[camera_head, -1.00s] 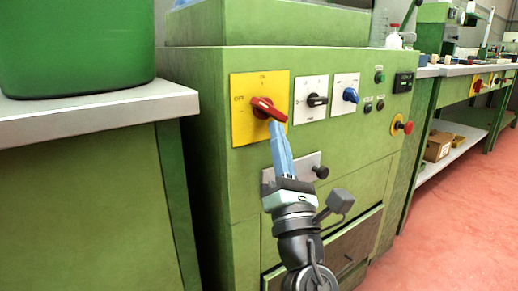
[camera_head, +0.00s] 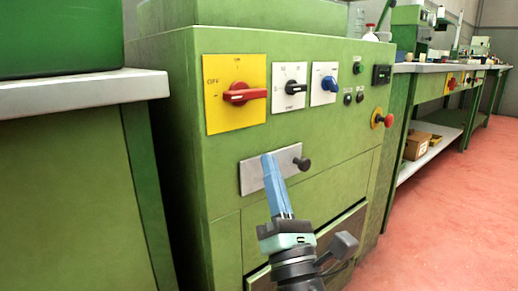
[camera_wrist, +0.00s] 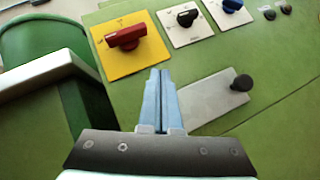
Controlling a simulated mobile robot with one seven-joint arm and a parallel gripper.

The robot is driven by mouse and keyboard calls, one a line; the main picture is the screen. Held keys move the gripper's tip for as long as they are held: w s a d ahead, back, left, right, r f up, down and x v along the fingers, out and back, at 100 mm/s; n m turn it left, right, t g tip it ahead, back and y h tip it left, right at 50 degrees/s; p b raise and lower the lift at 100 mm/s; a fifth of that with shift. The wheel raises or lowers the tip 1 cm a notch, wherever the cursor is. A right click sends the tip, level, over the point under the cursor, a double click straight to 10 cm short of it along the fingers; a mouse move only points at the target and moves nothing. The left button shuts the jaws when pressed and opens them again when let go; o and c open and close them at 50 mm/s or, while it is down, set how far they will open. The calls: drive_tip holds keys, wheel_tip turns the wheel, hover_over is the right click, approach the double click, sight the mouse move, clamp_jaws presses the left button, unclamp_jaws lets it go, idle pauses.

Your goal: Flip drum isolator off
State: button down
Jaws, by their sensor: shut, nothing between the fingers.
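The drum isolator is a red rotary handle (camera_head: 245,94) on a yellow plate (camera_head: 220,120) on the green machine front. An OFF label is printed at the plate's left and another small label at its top. The handle lies about level, its long end toward the right. It also shows in the wrist view (camera_wrist: 126,37) on the yellow plate (camera_wrist: 148,60). My gripper (camera_head: 268,156) is shut and empty, its blue fingers below the isolator, in front of a grey metal plate. In the wrist view the fingertips (camera_wrist: 160,72) are apart from the handle.
A black switch (camera_head: 296,89) and a blue switch (camera_head: 330,84) sit right of the isolator. A red emergency button (camera_head: 388,120) is farther right. A bench (camera_head: 80,92) stands left.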

drive_tip(key=shift+s+d+f, duration=0.55)
drive_tip(key=shift+s+f, duration=0.25)
drive_tip(key=shift+f, duration=0.1)
drive_tip(key=shift+s+d+f, duration=0.55)
drive_tip(key=shift+s+f, duration=0.2)
drive_tip(key=shift+f, duration=0.15)
